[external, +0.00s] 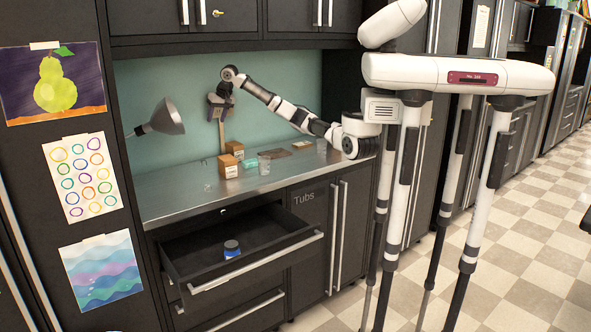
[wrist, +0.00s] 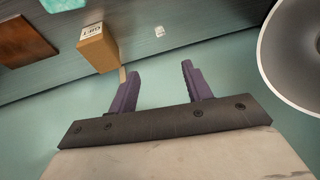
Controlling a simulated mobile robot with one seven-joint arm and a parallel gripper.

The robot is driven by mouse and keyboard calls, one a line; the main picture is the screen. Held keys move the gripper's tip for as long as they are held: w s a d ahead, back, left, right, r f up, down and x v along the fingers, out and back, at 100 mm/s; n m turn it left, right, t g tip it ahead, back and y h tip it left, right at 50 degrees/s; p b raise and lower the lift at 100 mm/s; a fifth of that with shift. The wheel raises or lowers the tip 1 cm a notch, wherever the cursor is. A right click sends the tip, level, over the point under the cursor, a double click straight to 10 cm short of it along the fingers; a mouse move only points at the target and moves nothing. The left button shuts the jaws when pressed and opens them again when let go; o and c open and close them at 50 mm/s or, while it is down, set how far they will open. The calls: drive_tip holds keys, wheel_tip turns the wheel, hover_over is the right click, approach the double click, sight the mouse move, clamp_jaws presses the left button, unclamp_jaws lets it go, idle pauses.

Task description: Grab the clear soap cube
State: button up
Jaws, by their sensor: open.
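A small clear cube-like piece (wrist: 160,31), apparently the clear soap cube, lies on the metal counter in the wrist view, beyond my fingertips. In the external view a faint clear piece (external: 207,187) lies on the counter left of the cardboard boxes; it is too small to make out well. My gripper (external: 217,104) is raised well above the counter, near the back wall. In the wrist view its purple fingers (wrist: 160,78) are apart, with nothing between them. They do not touch the clear piece.
Cardboard boxes (external: 227,166) stand on the counter; one (wrist: 97,47) is near my left finger in the wrist view. A lamp (external: 167,118) hangs left of my gripper. An open drawer (external: 195,258) juts out below, holding a blue-topped jar (external: 231,248).

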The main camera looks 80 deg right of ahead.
drive_tip(key=w+a+r+t+h+b, duration=0.2)
drive_tip(key=w+a+r+t+b, duration=0.15)
drive_tip(key=w+r, duration=0.2)
drive_tip(key=g+h+b, duration=0.1)
drive_tip(key=g+b, duration=0.3)
drive_tip(key=b, duration=0.1)
approach(204, 161)
drive_tip(key=p+x, duration=0.2)
drive_tip(key=x, duration=0.1)
drive_tip(key=shift+w+a+f, duration=0.1)
drive_tip(key=shift+a+f, duration=0.1)
drive_tip(key=shift+a, duration=0.1)
drive_tip(key=p+x, duration=0.1)
drive_tip(key=x, duration=0.1)
drive_tip(key=p+x, duration=0.1)
drive_tip(key=x, duration=0.1)
drive_tip(key=shift+d+f+p, duration=0.15)
drive_tip(key=shift+d+p, duration=0.25)
drive_tip(key=shift+w+d+f, duration=0.15)
drive_tip(key=shift+w+f, duration=0.05)
drive_tip(key=shift+f, duration=0.25)
clamp_jaws()
